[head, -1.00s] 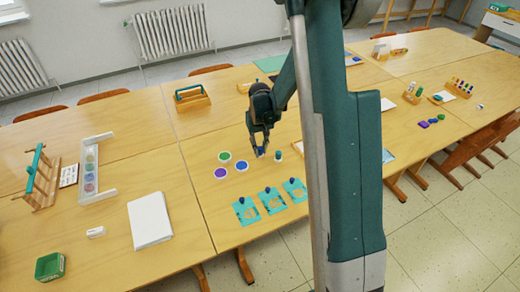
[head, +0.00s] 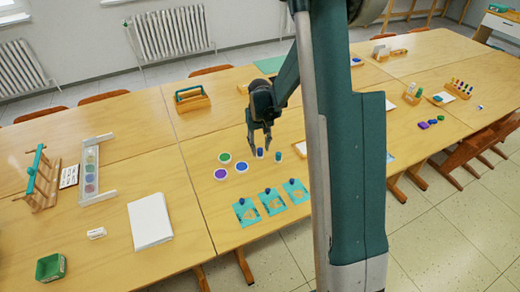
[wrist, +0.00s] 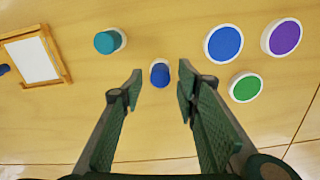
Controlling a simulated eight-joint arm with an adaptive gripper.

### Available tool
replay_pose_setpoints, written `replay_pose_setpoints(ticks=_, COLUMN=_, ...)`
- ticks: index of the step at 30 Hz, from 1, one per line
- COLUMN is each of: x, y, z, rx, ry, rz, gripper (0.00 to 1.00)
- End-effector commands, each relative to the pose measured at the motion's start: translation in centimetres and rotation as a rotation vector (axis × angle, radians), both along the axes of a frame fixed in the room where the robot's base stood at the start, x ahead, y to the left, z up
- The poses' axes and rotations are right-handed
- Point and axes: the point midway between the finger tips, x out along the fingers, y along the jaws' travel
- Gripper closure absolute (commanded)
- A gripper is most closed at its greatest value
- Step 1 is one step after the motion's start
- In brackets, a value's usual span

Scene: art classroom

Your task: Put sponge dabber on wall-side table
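A small blue sponge dabber (head: 260,153) with a pale base stands on the long wooden table, just below my gripper (head: 260,143). In the wrist view the dabber (wrist: 160,73) sits between the two fingertips, with a visible gap on each side. My gripper (wrist: 160,80) is open and holds nothing. A teal dabber (wrist: 108,42) stands to one side; in the head view it is just right of the blue one. The wall-side table (head: 225,100) lies beyond a seam, toward the radiators.
Green (head: 224,158), purple (head: 220,174) and blue (head: 242,165) paint pads lie left of the dabber. Teal cards (head: 270,202) with dark blue pieces lie in front. A wooden carrier (head: 192,98) stands at the back. Bare tabletop surrounds the carrier.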

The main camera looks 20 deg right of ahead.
Motion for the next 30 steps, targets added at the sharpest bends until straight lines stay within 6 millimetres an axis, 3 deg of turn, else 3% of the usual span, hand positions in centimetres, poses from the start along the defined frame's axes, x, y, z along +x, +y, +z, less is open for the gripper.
replay_pose_setpoints(ticks=15, x=0.0, y=0.0, z=7.9, rx=0.000, ry=0.000, rz=0.000, gripper=0.68)
replay_pose_setpoints(ticks=21, x=0.0, y=0.0, z=9.5, rx=0.000, ry=0.000, rz=0.000, gripper=0.68)
replay_pose_setpoints(ticks=30, x=0.0, y=0.0, z=9.9, rx=0.000, ry=0.000, rz=0.000, gripper=0.68)
